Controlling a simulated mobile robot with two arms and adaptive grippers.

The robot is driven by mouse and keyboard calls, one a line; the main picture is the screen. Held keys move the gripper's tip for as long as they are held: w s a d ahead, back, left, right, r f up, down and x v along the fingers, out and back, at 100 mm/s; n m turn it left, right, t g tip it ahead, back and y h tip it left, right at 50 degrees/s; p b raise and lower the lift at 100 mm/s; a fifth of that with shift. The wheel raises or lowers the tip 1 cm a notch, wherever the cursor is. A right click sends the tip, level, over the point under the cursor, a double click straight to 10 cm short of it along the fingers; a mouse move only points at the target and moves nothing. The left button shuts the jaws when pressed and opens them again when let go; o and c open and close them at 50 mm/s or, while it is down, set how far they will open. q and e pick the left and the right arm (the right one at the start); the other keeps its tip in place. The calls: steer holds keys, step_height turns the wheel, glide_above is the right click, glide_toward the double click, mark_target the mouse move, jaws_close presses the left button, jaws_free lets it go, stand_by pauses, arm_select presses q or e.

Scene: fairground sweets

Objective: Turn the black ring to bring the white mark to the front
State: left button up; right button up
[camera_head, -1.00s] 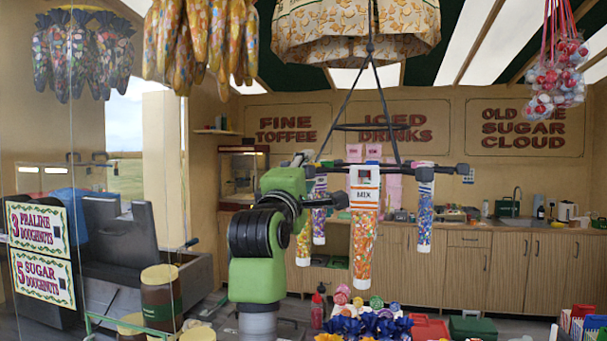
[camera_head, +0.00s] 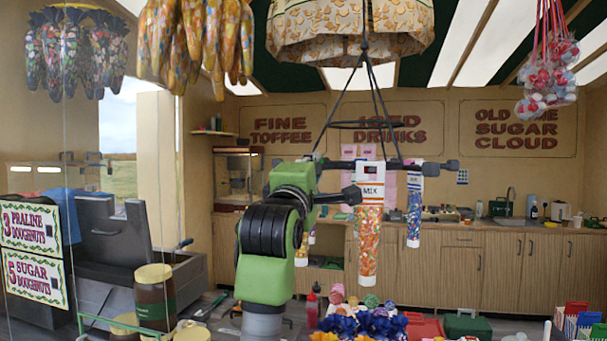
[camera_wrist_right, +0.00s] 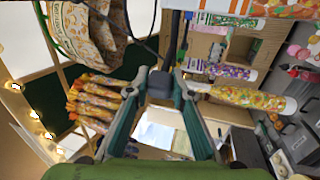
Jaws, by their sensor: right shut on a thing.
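The black ring (camera_head: 376,125) hangs level on black rods from the ceiling, with black arms carrying sweet bags below it. A clear bag of orange sweets marked MIX (camera_head: 368,240) hangs at its front, and a blue-labelled bag (camera_head: 414,210) hangs to its right. My right gripper (camera_head: 320,180) is at the left front of the ring's arms. In the right wrist view, its two fingers (camera_wrist_right: 163,84) are shut on a dark block at the end of a black bar. The white mark cannot be made out. My left gripper is not in view.
Several sweet bags (camera_head: 195,45) hang at the upper left, and a patterned canopy (camera_head: 355,35) hangs above the ring. Red-and-white balls (camera_head: 545,85) hang at the upper right. A counter (camera_head: 480,265) runs along the back. Colourful lollipops (camera_head: 371,300) stand low in front.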

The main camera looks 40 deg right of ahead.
steer(key=shift+s+d+b, duration=0.55)
steer(key=shift+s+d, duration=0.3)
steer(key=shift+s, duration=0.6)
steer(key=shift+s+d+b, duration=0.6)
steer(key=shift+s+d, duration=0.2)
steer(key=shift+s, duration=0.6)
steer(key=shift+s+d+b, duration=0.55)
steer(key=shift+s+d, duration=0.3)
steer(key=shift+s, duration=0.6)
steer(key=s+d+b, duration=0.4)
steer(key=s+d, duration=0.2)
steer(key=d, duration=0.3)
steer(key=shift+d, duration=0.15)
steer(key=o, duration=0.8)
